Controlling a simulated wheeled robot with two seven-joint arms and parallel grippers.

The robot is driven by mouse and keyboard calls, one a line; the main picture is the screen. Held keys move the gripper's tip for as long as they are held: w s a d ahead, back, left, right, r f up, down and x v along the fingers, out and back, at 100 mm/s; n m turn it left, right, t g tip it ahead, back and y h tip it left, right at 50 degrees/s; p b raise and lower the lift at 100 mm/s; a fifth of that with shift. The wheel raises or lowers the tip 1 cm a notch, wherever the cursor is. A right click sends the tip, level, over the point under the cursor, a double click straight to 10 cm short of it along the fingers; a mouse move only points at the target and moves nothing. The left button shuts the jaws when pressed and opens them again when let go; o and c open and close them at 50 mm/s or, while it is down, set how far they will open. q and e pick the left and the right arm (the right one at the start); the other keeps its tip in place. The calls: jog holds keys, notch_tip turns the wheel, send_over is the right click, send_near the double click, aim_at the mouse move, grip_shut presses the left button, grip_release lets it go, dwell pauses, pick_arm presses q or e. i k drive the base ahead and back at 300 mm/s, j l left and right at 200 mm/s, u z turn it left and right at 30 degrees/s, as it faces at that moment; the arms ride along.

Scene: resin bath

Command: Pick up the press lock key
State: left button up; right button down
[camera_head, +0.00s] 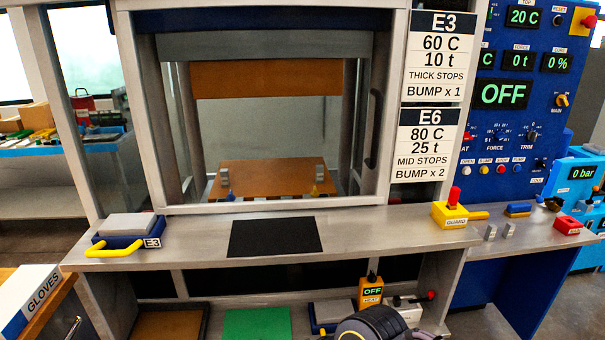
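I cannot say for sure which item is the press lock key. A yellow box marked GUARD (450,215) with a red knob on top stands on the right part of the press's front shelf. A yellow bar sticks out from its right side. A small red block with a pale label (568,225) lies further right on the shelf, near its end. A blue and yellow piece (518,209) lies between them. No gripper fingers show. A dark rounded part, perhaps of my arm, shows at the bottom edge, right of middle.
The grey shelf (370,240) holds a black mat (275,237) and a block marked E3 with a yellow handle (124,238). Two small grey blocks stand near the blue and yellow piece. A GLOVES box (32,295) is at lower left. The blue control panel (515,130) reads OFF.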

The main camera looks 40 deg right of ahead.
aim_at(455, 193)
jog(key=z, duration=2.45)
